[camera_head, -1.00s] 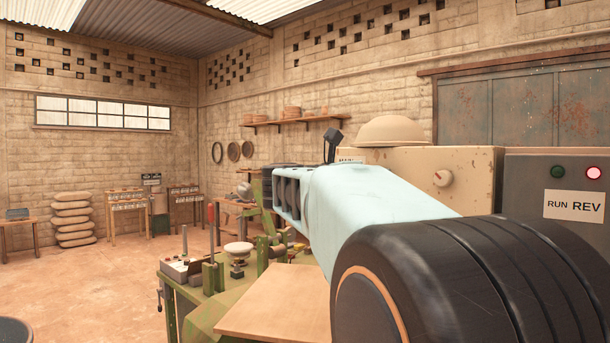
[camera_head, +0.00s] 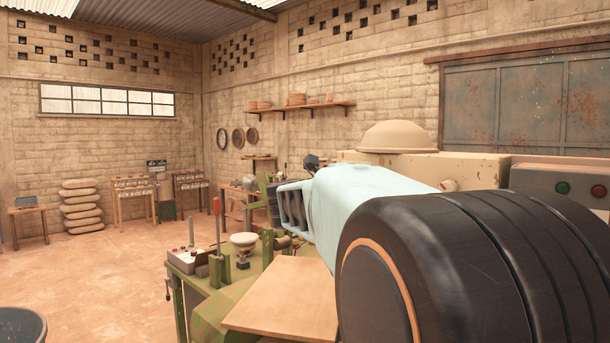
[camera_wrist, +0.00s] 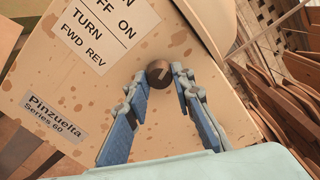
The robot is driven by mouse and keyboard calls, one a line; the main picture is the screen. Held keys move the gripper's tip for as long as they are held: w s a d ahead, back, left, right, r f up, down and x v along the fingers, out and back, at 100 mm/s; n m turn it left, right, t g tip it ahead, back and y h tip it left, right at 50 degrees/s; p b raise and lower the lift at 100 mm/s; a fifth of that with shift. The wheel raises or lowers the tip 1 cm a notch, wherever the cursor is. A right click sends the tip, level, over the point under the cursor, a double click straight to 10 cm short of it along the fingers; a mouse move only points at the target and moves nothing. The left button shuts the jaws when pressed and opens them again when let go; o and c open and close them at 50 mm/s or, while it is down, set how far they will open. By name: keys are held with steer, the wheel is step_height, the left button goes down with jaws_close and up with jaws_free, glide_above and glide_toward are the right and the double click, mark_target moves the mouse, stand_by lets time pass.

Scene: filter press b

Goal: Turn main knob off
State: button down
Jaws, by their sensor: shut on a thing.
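The main knob (camera_wrist: 158,72) is a small round brown knob with a pale mark on its face. It sits on a worn beige panel (camera_wrist: 200,25), seen in the wrist view. A white label (camera_wrist: 98,30) beside it reads OFF, ON, TURN, FWD REV. My gripper (camera_wrist: 166,80) is shut on the knob, with one blue-grey finger on each side of its lower part. The beige housing (camera_head: 480,168) shows behind the arm there.
A grey control box (camera_head: 540,178) with a green lamp (camera_head: 563,188) and a dark red lamp (camera_head: 598,191) stands at right. A tan dome (camera_head: 398,137) rests on the housing. A green bench with a wooden board (camera_head: 285,300) lies below my arm. Open floor (camera_head: 110,265) lies left.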

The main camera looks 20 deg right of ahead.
steer(key=n+p, duration=0.3)
steer(key=n, duration=0.1)
steer(key=shift+r+n, duration=0.15)
steer(key=shift+n, duration=0.25)
stand_by(0.4)
steer(key=c, duration=1.7)
jaws_free()
steer(key=shift+o, duration=0.2)
steer(key=v, duration=0.7)
steer(key=shift+a, duration=0.2)
